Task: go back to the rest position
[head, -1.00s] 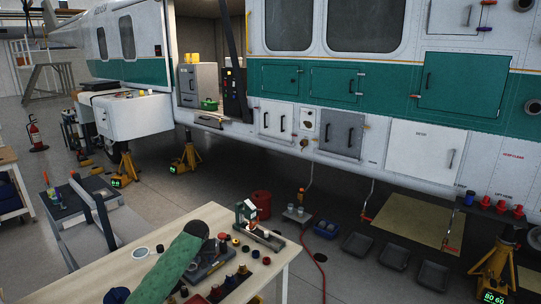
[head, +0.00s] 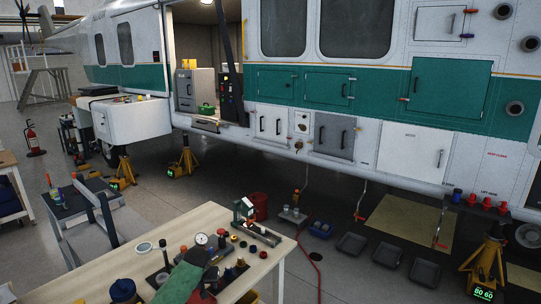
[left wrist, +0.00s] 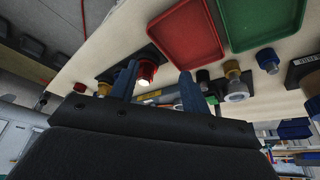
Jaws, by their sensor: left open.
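A lit red-topped part (left wrist: 146,70) shows beyond the fingers; I cannot tell how far. My right gripper is in neither view.
A red tray (left wrist: 187,37) and a green tray (left wrist: 264,22) show in the left wrist view.

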